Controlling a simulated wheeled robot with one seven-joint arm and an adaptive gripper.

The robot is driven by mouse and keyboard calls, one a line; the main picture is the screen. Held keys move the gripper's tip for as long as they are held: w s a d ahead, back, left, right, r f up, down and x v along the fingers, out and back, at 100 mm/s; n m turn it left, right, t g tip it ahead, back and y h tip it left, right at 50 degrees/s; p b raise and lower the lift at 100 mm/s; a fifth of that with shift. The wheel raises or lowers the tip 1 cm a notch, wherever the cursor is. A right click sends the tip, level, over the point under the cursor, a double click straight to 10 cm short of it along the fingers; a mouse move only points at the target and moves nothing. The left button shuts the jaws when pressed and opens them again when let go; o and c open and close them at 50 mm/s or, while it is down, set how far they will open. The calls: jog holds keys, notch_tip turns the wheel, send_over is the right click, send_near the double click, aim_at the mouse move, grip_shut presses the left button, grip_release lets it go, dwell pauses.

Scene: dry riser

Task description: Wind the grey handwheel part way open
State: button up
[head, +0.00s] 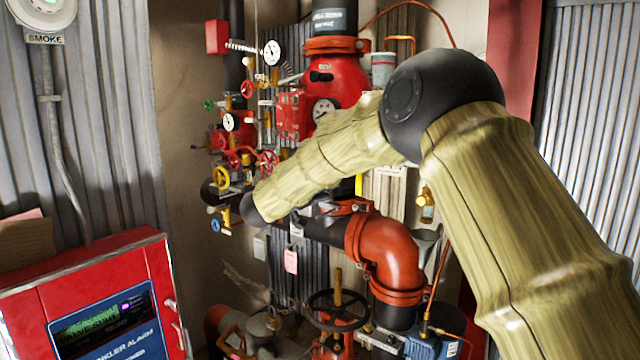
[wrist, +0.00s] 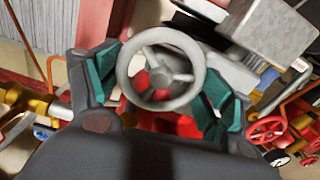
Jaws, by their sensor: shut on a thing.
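The grey handwheel (wrist: 164,77) fills the upper middle of the wrist view, a round rim with spokes and a hub, with red parts showing behind it. My gripper (wrist: 160,90) has a teal-padded finger on either side of the wheel and is shut on its rim. In the head view my arm reaches to the left across the pipework. My gripper cannot be made out there, and I cannot pick out the grey handwheel.
A red alarm panel (head: 95,300) stands at the lower left. A large orange pipe elbow (head: 388,255) and a dark handwheel (head: 336,310) lie below my arm. A smaller red wheel (wrist: 267,130) is right of my gripper, with a grey box (wrist: 268,35) above.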

jog(key=shift+f, duration=0.25)
jog(key=o, duration=0.8)
jog(key=shift+o, duration=0.9)
jog(key=shift+r, duration=0.15)
jog(key=v, duration=1.2)
